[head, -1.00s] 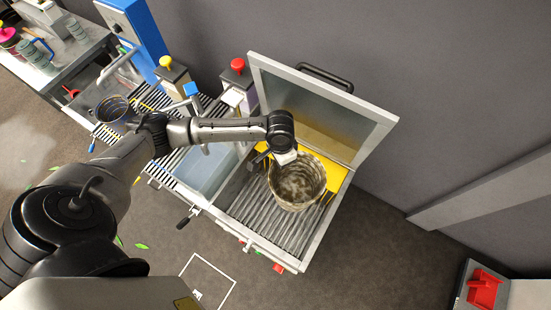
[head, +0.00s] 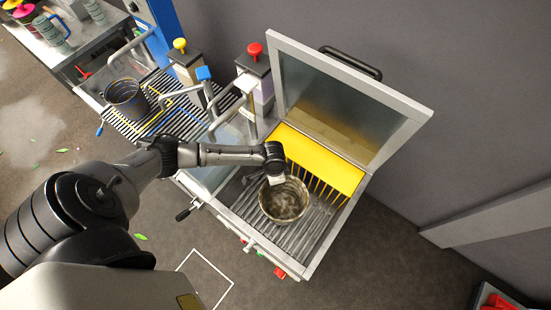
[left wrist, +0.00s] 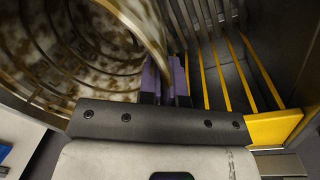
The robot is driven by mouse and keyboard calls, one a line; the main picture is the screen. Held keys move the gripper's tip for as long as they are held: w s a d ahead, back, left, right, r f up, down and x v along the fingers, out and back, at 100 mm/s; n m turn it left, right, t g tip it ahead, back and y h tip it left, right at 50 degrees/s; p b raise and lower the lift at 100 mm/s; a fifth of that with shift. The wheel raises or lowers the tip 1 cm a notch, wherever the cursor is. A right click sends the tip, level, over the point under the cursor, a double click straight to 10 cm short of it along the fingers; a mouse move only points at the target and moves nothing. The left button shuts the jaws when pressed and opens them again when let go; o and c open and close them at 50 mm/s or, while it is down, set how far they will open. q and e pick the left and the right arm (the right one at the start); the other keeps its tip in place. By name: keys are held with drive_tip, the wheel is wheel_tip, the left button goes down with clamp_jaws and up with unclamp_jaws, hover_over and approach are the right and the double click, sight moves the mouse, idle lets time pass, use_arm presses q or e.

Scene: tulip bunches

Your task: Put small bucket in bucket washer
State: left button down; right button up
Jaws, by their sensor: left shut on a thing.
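The small bucket (head: 284,203), mottled brown and dirty inside, is upright within the open bucket washer (head: 310,255), over its grey slatted floor. My left gripper (head: 277,178) is shut on the bucket's far rim, and the fingers are partly hidden in the head view. In the left wrist view the bucket (left wrist: 75,60) fills the upper left, with the purple fingers (left wrist: 166,80) at its rim. I cannot tell whether the bucket's base touches the slats. The washer's lid (head: 345,110) stands raised at the back. My right gripper is not in view.
A yellow guard with bars (head: 318,160) lines the washer's back. A dark bucket (head: 126,98) stands on the slatted rack to the left. Red (head: 255,50) and yellow (head: 180,44) buttons top posts behind. Free slats lie right of the held bucket.

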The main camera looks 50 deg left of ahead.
use_arm(q)
drive_tip(key=shift+f+b, duration=0.4)
drive_tip(key=shift+f, duration=1.6)
drive_tip(key=c, duration=1.3)
unclamp_jaws()
